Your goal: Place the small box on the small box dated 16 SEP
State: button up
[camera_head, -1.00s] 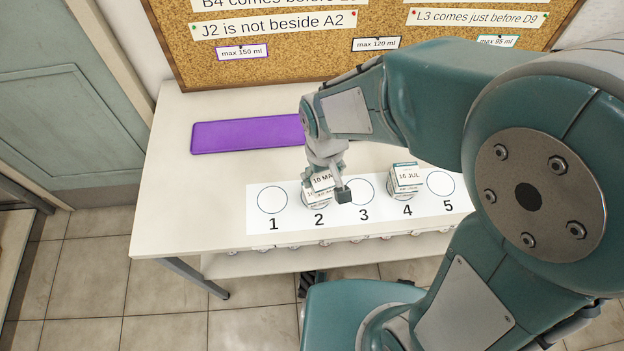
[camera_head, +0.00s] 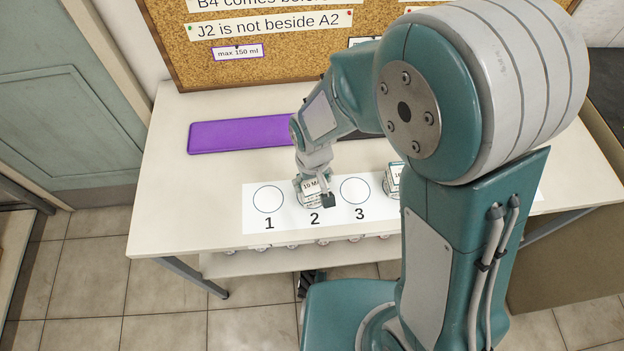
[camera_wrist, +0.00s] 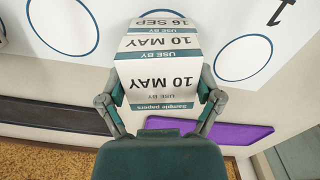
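My gripper (camera_wrist: 160,100) has its fingers against both sides of a small white and teal box marked 10 MAY (camera_wrist: 160,80), with no clear gap. In the head view my gripper (camera_head: 313,190) and this box (camera_head: 311,185) are over circle 2. The small box marked 16 SEP (camera_wrist: 160,20) shows just beyond the held box in the wrist view. In the head view it is mostly hidden below the held box. The two look very close; I cannot tell whether they touch.
The white strip (camera_head: 257,224) has numbered circles; 1 and 3 are empty. Another small box (camera_head: 393,180) stands right of circle 3, partly hidden by my arm. A purple mat (camera_head: 235,135) lies behind. A cork board (camera_head: 210,75) stands at the back.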

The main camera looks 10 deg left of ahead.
jog(key=shift+a, duration=0.2)
notch_tip(320, 180, up, 12)
jog(key=s+d+r+m+t, duration=0.2)
jog(key=d+r, duration=0.2)
jog(key=d, duration=0.2)
jog(key=s+d+r+m+t, duration=0.1)
jog(key=s+d+r, duration=0.2)
jog(key=d, duration=0.4)
jog(key=s+d+r+m+t, duration=0.2)
jog(key=s+d+r, duration=0.1)
jog(key=d+r, duration=0.2)
jog(key=shift+s+d+r+m+t, duration=0.15)
jog(key=shift+d+r, duration=0.05)
jog(key=shift+d, duration=0.4)
jog(key=shift+s+d+r+m+t, duration=0.1)
jog(key=shift+d+r+m+t, duration=0.05)
jog(key=shift+d, duration=0.45)
jog(key=shift+d, duration=0.2)
